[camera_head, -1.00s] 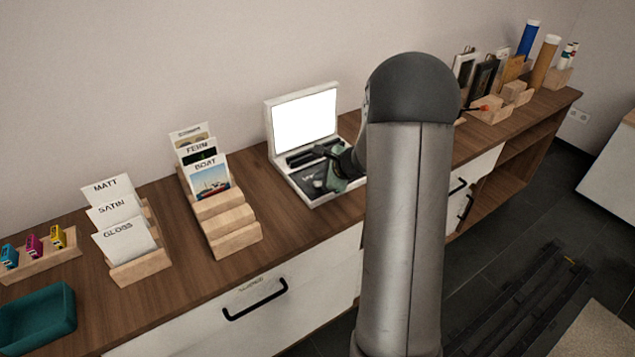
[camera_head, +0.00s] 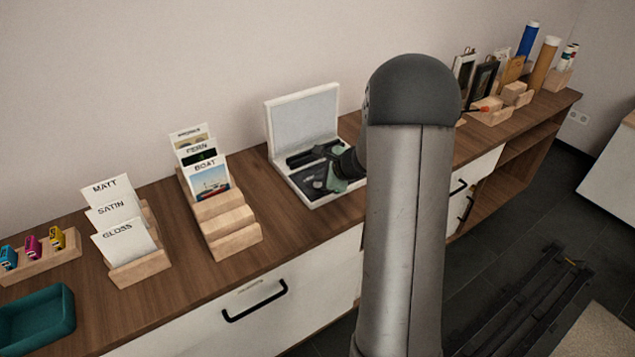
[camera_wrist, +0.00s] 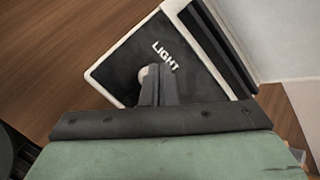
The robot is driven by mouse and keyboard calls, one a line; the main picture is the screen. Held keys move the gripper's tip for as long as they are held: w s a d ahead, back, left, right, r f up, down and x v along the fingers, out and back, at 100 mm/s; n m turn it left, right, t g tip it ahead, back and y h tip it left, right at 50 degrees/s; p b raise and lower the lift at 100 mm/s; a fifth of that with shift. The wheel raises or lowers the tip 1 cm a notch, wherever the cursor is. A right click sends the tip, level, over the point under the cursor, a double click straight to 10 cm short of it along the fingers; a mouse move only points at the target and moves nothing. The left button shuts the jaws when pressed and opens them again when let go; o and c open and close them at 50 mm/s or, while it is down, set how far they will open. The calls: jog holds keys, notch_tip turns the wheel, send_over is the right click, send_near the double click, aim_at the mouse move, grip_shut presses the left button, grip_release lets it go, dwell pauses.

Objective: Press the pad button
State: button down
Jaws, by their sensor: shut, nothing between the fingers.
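A white case (camera_head: 312,200) stands open on the wooden counter, with a pale grey, unlit panel (camera_head: 304,120) in its upright lid. In the wrist view its dark pad (camera_wrist: 118,68) bears the word LIGHT (camera_wrist: 166,54). A small pale round button (camera_wrist: 142,76) sits below that word, partly hidden behind my fingers. My gripper (camera_head: 333,184) is over the case's base, and its fingers show together in the wrist view (camera_wrist: 158,72). The fingertips are at the button; I cannot tell whether they touch it.
A wooden card rack (camera_head: 228,222) with FERN and BOAT cards stands left of the case. A second rack (camera_head: 140,270) holds MATT, SATIN and GLOSS cards. A teal tray (camera_head: 38,318) lies far left. Frames and tubes stand at the far right end. Some bare counter surrounds the case.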

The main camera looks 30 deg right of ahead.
jog(key=shift+r, duration=0.4)
notch_tip(320, 180, up, 6)
jog(key=p, duration=0.4)
dwell(0.5)
